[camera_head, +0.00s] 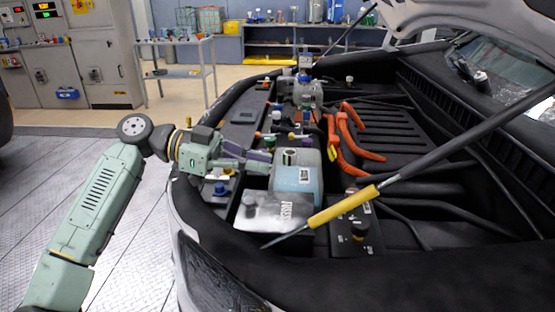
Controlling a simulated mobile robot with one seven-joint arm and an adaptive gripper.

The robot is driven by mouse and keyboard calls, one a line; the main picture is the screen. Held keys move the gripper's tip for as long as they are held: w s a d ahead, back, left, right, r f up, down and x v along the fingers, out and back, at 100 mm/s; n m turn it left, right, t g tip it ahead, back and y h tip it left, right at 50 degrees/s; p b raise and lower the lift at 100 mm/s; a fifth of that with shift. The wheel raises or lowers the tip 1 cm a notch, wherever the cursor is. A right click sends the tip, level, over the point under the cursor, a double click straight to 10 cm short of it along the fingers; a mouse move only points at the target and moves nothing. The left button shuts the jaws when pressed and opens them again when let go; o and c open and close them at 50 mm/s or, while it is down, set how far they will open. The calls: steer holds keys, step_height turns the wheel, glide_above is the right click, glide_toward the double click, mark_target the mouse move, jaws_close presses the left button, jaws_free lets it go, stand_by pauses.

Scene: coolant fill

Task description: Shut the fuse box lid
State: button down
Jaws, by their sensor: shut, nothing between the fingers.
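The fuse box lid (272,214) is a silvery plate lettered "FUSES" at the near left corner of the engine bay. It looks roughly flat, but I cannot tell whether it is fully shut. The box beneath it is mostly hidden. My gripper (268,162) is behind the lid and higher in the picture, pointing right. Its purple-grey fingers look close together with nothing seen between them. The fingertips are beside the coolant tank (293,180), a pale tank with blue below; I cannot tell whether they touch it. My gripper looks apart from the lid.
A prop rod with a yellow sleeve (343,206) slants up from beside the lid's right edge. Orange cables (345,150) lie right of the tank. A black box (355,228) sits right of the lid. A blue cap (221,189) is left of the lid.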

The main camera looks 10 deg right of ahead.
mark_target(240, 210)
steer(key=shift+h, duration=0.9)
steer(key=a+f, duration=0.1)
steer(key=a+f+b, duration=0.2)
steer(key=shift+w+f, duration=0.3)
steer(key=shift+f, duration=0.1)
steer(key=shift+w+a+f+b, duration=0.1)
steer(key=shift+a+f+b, duration=0.15)
steer(key=shift+f, duration=0.25)
steer(key=shift+a+f+b, duration=0.1)
steer(key=shift+a+f, duration=0.15)
steer(key=shift+f, duration=0.25)
steer(key=shift+r, duration=0.1)
